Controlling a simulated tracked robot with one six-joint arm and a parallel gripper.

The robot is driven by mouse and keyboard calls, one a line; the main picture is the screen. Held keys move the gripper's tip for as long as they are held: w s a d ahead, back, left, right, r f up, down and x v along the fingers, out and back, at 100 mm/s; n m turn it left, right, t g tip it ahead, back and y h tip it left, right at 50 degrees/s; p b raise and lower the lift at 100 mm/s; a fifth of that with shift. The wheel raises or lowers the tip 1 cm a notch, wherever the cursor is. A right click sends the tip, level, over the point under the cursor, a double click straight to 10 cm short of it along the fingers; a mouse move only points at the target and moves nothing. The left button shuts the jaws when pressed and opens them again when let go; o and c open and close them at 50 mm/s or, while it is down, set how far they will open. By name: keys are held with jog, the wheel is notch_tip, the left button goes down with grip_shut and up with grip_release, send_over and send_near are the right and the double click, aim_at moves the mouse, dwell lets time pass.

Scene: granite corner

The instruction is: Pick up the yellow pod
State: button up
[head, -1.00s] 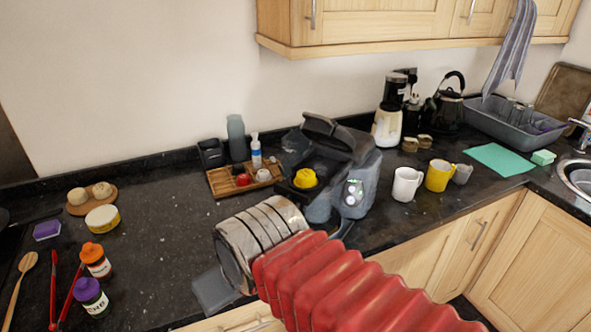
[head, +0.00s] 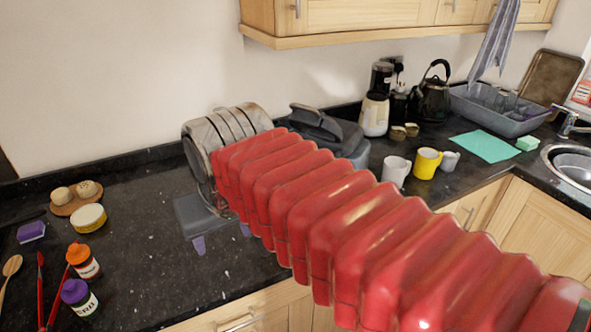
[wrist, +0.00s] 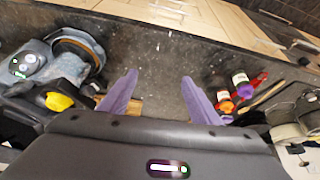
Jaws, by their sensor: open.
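The yellow pod (wrist: 58,101) shows at the left of the wrist view, on the dark front part of the coffee machine (wrist: 20,65). In the head view the pod is hidden behind my red arm, and only the upper part of the coffee machine (head: 325,125) shows. My gripper (wrist: 158,77) is open and empty, with its purple fingers spread over bare counter. The pod lies outside the fingers, off to the left in the wrist view. In the head view my gripper (head: 222,240) hangs over the counter left of the machine.
Jars with orange (head: 78,252) and purple (head: 75,290) lids stand at the left, beside red tongs. A white mug (head: 396,171) and a yellow mug (head: 426,163) stand right of the machine. Bare black counter (head: 150,220) lies left of my gripper. Wall cabinets (head: 370,20) hang above.

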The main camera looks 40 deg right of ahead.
jog(key=w+d+r+m+g, duration=0.1)
jog(key=w+d+r+m, duration=0.1)
jog(key=d+r, duration=0.5)
jog(key=w+d+r+m+g+h, duration=0.1)
jog(key=d+r+m, duration=0.4)
jog(key=d, duration=0.8)
notch_tip(320, 180, up, 2)
jog(key=shift+w+r+m+g+h, duration=0.1)
jog(key=shift+w+m+g+h, duration=0.2)
jog(key=shift+w+g, duration=0.25)
jog(key=shift+x, duration=4.35)
jog(key=shift+w, duration=0.1)
